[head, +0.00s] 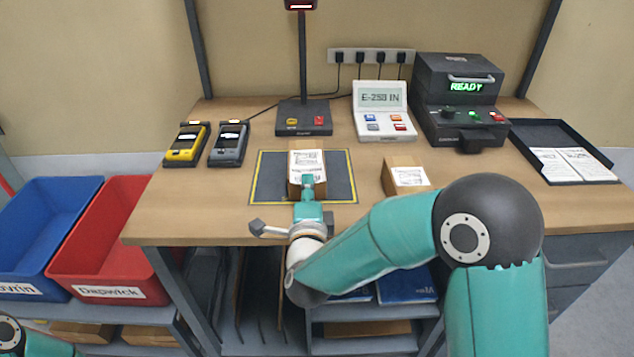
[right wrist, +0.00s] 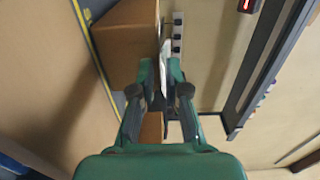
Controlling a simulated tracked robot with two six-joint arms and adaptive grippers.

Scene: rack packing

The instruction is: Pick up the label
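A white printed label (head: 307,164) shows at the top of a brown cardboard box (head: 293,178) on the dark mat. My right gripper (head: 307,183) is at the near side of that box, at the label's lower edge. In the right wrist view the label (right wrist: 163,52) is seen nearly edge-on between the close-set fingertips (right wrist: 160,68), beside the box (right wrist: 125,45). The fingers appear shut on it. Whether the label still touches the box is unclear. Only a bit of my left arm shows at the lower left; its gripper is out of view.
The yellow-edged dark mat (head: 268,180) lies mid-table. A second labelled box (head: 396,162) stands right of it. Two handheld devices (head: 186,145) (head: 229,145), a lamp stand (head: 303,115), a keypad display (head: 381,110), a printer (head: 459,100) and a black tray (head: 534,133) line the back.

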